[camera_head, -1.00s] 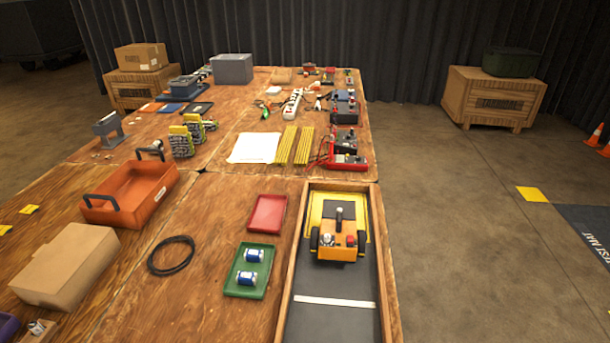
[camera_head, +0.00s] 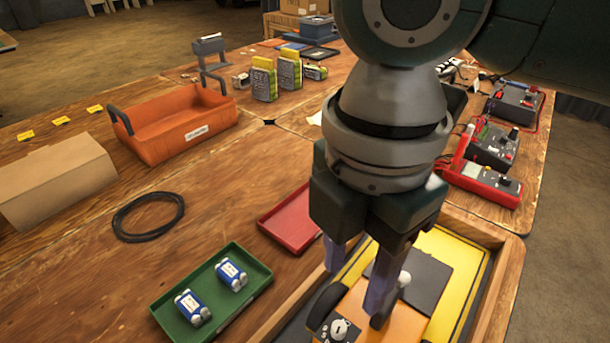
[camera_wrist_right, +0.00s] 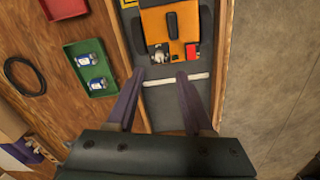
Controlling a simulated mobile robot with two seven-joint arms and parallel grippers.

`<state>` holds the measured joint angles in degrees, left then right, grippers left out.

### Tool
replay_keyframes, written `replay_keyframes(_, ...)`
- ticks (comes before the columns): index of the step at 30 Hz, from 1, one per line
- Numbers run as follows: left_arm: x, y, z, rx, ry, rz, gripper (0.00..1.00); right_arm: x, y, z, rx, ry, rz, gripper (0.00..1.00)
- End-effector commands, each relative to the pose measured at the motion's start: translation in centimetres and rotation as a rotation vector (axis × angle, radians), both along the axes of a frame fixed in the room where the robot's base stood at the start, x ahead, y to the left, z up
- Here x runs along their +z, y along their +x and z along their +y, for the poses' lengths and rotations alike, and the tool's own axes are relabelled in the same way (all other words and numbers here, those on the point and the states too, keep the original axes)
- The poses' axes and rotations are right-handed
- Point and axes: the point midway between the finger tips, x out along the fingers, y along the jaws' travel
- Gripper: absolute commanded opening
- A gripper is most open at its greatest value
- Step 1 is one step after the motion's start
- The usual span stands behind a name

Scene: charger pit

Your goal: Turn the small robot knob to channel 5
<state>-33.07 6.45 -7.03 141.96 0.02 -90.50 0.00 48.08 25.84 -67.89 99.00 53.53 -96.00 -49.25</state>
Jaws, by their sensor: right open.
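The small orange robot (camera_head: 410,322) sits on a yellow plate in the wooden-walled pit, partly hidden by my right arm in the head view. Its silver knob (camera_head: 341,327) on a dark dial shows at the bottom edge. The channel marks are too small to read. In the wrist view the small robot (camera_wrist_right: 153,26) is at the top, with its knob (camera_wrist_right: 158,53) at its near left corner and a red part at its near right corner. My right gripper (camera_head: 358,278) is open, with nothing between its fingers. In the wrist view its fingertips (camera_wrist_right: 160,75) appear just below the knob, apart from it.
The pit's wooden rim (camera_head: 508,290) surrounds the small robot. To the left are a red tray (camera_head: 290,220) and a green tray (camera_head: 213,292) with two blue-and-white cylinders. A black cable ring (camera_head: 148,216) and an orange bin (camera_head: 180,125) lie farther left. Red and black meters (camera_head: 484,184) stand behind.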

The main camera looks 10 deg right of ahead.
Motion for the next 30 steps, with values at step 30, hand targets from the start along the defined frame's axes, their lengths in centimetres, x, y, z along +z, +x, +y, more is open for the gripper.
replay_keyframes(30, -1.9, -0.1, 0.2, -0.001, 0.007, 0.001, 0.50, -9.7, 0.0, -0.1, 0.001, -0.001, -0.002, 0.46)
